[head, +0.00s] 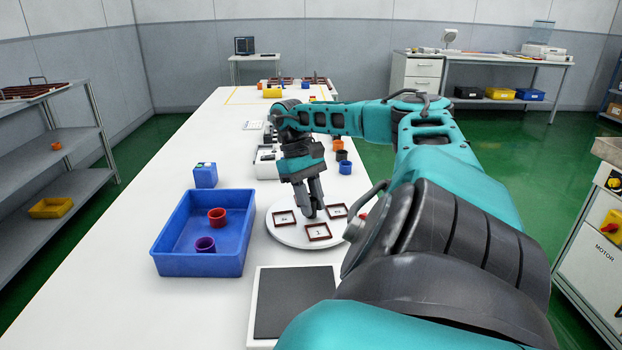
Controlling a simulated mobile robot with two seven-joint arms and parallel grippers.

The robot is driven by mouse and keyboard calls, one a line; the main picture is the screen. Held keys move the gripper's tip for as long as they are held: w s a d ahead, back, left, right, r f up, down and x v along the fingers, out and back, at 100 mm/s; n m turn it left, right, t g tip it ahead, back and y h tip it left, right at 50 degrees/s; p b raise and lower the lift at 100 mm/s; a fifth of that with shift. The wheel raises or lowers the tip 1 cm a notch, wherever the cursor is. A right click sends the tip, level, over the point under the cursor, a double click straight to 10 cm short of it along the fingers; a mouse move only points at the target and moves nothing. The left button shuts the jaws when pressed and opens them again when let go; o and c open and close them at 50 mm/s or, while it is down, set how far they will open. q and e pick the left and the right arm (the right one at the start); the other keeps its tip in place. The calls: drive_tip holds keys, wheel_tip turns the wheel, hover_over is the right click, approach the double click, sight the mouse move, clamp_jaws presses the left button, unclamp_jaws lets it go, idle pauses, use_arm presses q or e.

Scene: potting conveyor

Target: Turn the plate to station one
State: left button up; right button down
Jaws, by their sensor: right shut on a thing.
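The plate (284,235) is a white round disc lying flat on the long white table. Several dark red square frames sit on it, with small labels inside; the front one (318,232) seems to read 1. My right gripper (314,212) points down at the middle of the plate, its fingers shut. What they grip at the plate is hidden by the fingers. The right side of the plate is partly hidden by my right arm. A small red piece (362,215) shows at its right edge. My left gripper is not in view.
A blue crate (197,263) with a red pot (217,217) and a purple pot (205,244) stands left of the plate. A dark pad (293,301) lies in front. A blue box (205,175) and several small pots (345,168) stand behind. The table's left front is clear.

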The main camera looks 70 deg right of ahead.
idle(0.4)
drive_tip(key=c, duration=0.9)
unclamp_jaws()
wheel_tip(320, 180, up, 8)
drive_tip(key=shift+f+p, duration=0.1)
drive_tip(key=shift+p, duration=0.55)
wheel_tip(320, 180, up, 8)
drive_tip(key=f+p, duration=0.1)
drive_tip(key=p, duration=0.5)
wheel_tip(320, 180, up, 5)
drive_tip(key=p, duration=0.2)
hover_over(311, 199)
